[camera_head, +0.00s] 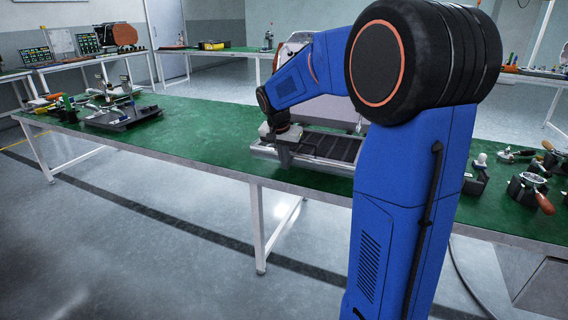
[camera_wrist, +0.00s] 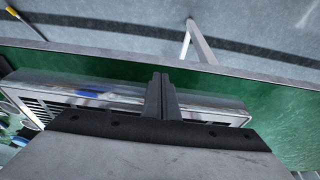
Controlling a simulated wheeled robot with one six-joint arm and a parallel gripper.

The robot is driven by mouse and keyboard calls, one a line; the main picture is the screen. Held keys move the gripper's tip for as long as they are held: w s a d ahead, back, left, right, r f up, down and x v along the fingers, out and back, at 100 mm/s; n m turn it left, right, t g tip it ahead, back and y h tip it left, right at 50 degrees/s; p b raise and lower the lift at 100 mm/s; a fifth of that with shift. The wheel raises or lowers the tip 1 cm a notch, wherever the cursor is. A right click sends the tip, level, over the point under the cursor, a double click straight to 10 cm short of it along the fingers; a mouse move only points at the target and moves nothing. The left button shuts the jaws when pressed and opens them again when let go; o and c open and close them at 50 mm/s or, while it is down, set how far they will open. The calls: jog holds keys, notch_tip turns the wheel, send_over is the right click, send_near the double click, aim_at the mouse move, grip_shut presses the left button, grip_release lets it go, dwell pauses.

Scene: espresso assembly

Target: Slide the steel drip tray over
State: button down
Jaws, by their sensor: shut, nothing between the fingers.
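The steel drip tray (camera_head: 265,152) lies on the green bench with a dark slotted grate on top. My blue arm hides its right part in the head view. In the wrist view its shiny steel edge (camera_wrist: 120,97) runs across the middle. My gripper (camera_wrist: 161,82) is shut, with its two fingers together and nothing held. The fingers reach over the tray's steel edge; I cannot tell whether they touch it. In the head view my gripper (camera_head: 279,155) is at the tray's left end.
The green bench (camera_head: 205,130) is clear left of the tray, up to a dark stand with tools (camera_head: 122,115). Portafilter-like parts with brown handles (camera_head: 528,190) lie to the right. The bench's front edge runs close to the tray.

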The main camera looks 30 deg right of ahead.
jog(key=w+d, duration=0.2)
jog(key=d, duration=0.1)
jog(key=shift+w+d, duration=0.25)
jog(key=shift+w, duration=0.15)
jog(key=shift+s+a, duration=0.1)
